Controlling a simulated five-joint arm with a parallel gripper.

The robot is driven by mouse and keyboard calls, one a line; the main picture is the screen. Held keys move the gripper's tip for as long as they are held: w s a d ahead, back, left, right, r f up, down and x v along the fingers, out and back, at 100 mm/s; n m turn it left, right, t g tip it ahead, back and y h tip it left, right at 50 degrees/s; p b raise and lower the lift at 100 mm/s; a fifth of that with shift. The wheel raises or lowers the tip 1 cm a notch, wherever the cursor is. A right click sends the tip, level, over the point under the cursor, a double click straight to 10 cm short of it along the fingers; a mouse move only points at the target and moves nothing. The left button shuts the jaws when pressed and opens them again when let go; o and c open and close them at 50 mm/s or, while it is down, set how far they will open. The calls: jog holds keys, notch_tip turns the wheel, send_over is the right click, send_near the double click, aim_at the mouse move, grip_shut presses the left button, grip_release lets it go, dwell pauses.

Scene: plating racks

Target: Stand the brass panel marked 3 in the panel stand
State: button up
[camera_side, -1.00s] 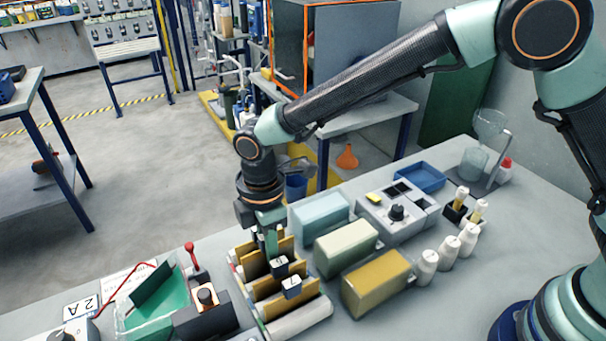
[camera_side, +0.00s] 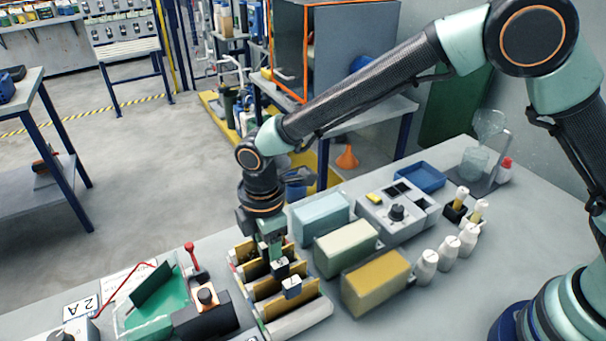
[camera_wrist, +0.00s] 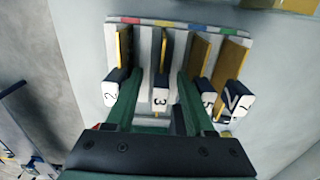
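The brass panel marked 3 (camera_wrist: 161,98) stands on edge in a slotted rack (camera_wrist: 143,50) with a coloured strip along one end. Its black and white tag faces my wrist camera. My gripper (camera_wrist: 160,74) is open, one green finger on each side of this panel with a gap on both sides. In the side view my gripper (camera_side: 271,252) is low over the rack (camera_side: 303,320) and hides part of it. A panel marked 2 (camera_wrist: 124,47) stands to the left in the wrist view. I cannot tell whether this rack is the panel stand.
More tagged brass panels (camera_wrist: 200,52) stand close on the right in the wrist view. Blue, green and yellow boxes (camera_side: 376,283) stand right of the rack in the side view. A green fixture (camera_side: 150,310) and a red-knobbed lever (camera_side: 190,250) stand left.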

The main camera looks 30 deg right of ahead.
jog(key=shift+r, duration=0.1)
notch_tip(320, 180, up, 12)
jog(key=shift+f, duration=0.1)
dwell(0.6)
